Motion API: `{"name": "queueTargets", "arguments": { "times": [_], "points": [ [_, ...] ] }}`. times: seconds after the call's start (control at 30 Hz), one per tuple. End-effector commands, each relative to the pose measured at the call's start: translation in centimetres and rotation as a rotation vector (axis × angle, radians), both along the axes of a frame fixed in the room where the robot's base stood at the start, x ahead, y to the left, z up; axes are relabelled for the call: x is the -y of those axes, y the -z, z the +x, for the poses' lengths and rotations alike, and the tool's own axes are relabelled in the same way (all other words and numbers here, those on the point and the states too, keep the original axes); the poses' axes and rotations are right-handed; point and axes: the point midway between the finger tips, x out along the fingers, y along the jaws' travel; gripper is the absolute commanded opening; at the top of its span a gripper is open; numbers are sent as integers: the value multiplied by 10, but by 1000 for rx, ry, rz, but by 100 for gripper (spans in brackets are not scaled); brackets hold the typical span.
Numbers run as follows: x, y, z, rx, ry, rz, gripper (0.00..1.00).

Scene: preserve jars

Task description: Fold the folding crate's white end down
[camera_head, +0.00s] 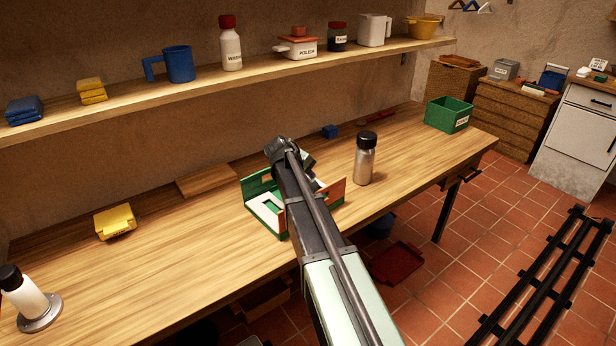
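The folding crate (249,190) stands on the workbench in the head view, with a green frame and a green wall upright at its left back. Reddish-brown panels stand at its right and near its front left corner. A white panel (267,207) shows flat or nearly flat low inside the left part, and more white shows to the right of my arm. I cannot tell which white piece is the end. My arm crosses over the crate and hides its middle. The dark end of my arm is above the crate's back; my gripper's fingers are hidden.
A steel bottle with a black cap (366,160) stands right of the crate. A small blue block (329,131) and a green bin (448,114) are farther back. A shelf (260,68) runs above.

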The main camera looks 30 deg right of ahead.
Motion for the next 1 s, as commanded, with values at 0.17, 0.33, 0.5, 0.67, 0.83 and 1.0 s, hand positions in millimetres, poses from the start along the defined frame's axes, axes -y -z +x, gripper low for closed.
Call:
{"name": "queueTargets", "arguments": {
  "times": [0.17, 0.33, 0.5, 0.67, 0.83, 1.0],
  "points": [
    [0, 1, -1, -1, 1, 3, 18],
    [0, 1, 0, -1, 1, 2, 34],
    [0, 0, 0, -1, 1, 1, 34],
    [-6, -12, -2, 0, 0, 1, 34],
    [-27, -45, -7, -1, -2, 1, 34],
    [-52, -79, -13, -1, -2, 1, 34]
  ]
}}
